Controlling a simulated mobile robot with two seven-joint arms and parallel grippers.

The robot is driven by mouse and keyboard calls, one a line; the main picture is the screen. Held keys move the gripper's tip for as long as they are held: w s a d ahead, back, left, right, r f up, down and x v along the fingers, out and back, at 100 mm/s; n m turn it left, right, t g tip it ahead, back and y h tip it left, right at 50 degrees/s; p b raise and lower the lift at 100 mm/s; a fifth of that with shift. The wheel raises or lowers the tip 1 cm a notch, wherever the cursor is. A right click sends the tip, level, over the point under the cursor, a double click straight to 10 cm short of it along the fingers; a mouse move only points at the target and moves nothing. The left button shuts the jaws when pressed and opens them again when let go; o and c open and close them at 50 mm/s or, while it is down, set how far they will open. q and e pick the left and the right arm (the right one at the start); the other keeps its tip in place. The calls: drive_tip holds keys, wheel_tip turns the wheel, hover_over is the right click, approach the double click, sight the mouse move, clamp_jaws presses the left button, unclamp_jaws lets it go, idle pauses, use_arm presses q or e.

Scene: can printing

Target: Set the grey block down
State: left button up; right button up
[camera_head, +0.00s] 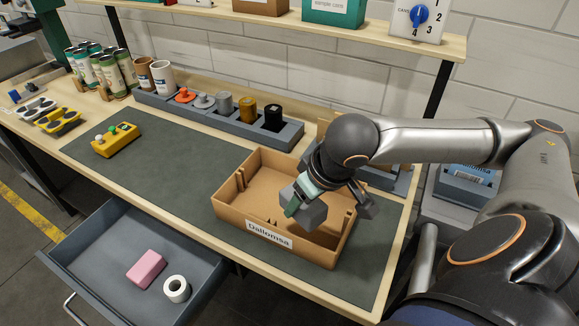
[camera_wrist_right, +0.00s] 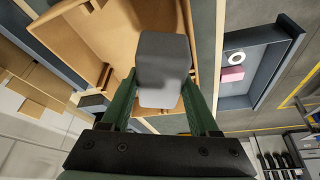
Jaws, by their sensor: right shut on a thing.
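The grey block (camera_head: 312,215) is held by my right gripper (camera_head: 296,203) over the right part of an open cardboard box labelled "Dallomsa" (camera_head: 228,205). In the right wrist view the grey block (camera_wrist_right: 163,58) sits between the two green fingers of the right gripper (camera_wrist_right: 163,95). The gripper is shut on it. The block looks raised above the box floor, but its exact height is hard to tell. The box (camera_wrist_right: 110,35) lies behind it in that view. My left gripper is not in view.
The box stands on a dark mat (camera_head: 160,175). An open drawer (camera_head: 110,240) holds a pink block (camera_head: 146,269) and a white roll (camera_head: 176,289).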

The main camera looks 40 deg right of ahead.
approach(260, 194)
wheel_tip(260, 194, down, 3)
drive_tip(key=shift+s+f, duration=0.1)
drive_tip(key=shift+s, duration=0.1)
drive_tip(key=w+f, duration=0.2)
drive_tip(key=shift+w, duration=0.25)
drive_tip(key=shift+f, duration=0.2)
drive_tip(key=o, duration=1.3)
drive_tip(key=p+v, duration=0.1)
drive_tip(key=v, duration=1.1)
drive_tip(key=shift+r, duration=0.2)
